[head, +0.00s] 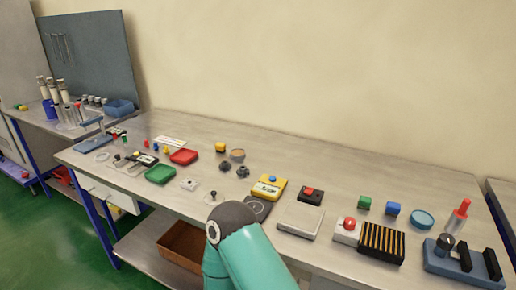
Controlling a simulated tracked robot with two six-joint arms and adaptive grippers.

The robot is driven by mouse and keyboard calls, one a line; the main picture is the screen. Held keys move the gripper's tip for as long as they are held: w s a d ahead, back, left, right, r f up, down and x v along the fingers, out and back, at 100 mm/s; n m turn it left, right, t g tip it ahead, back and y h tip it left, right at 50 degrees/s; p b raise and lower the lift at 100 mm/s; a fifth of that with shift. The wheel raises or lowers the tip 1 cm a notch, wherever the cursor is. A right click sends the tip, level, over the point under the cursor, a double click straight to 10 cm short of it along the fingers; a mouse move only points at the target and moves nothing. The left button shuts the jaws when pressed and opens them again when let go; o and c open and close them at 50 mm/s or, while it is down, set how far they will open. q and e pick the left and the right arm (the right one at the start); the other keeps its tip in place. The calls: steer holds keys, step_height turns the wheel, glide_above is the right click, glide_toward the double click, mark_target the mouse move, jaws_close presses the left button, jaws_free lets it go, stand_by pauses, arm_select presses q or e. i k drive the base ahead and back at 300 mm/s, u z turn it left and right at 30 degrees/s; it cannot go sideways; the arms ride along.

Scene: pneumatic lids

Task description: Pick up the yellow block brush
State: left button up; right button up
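A small yellow block with a dark underside, which looks like the yellow block brush (221,147), sits on the grey workbench (320,160) near its back edge, left of the middle. One of my teal arms reaches up from the bottom middle, showing a dark rounded joint, in front of the bench's front edge. No gripper fingers show on it, and I cannot tell which arm it is. Neither gripper is in view.
A brown round dish (237,154) and dark knobs (242,171) lie close to the yellow block. The back strip has free room.

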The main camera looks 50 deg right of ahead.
mark_target(220, 147)
steer(key=z, duration=0.55)
steer(key=i, duration=1)
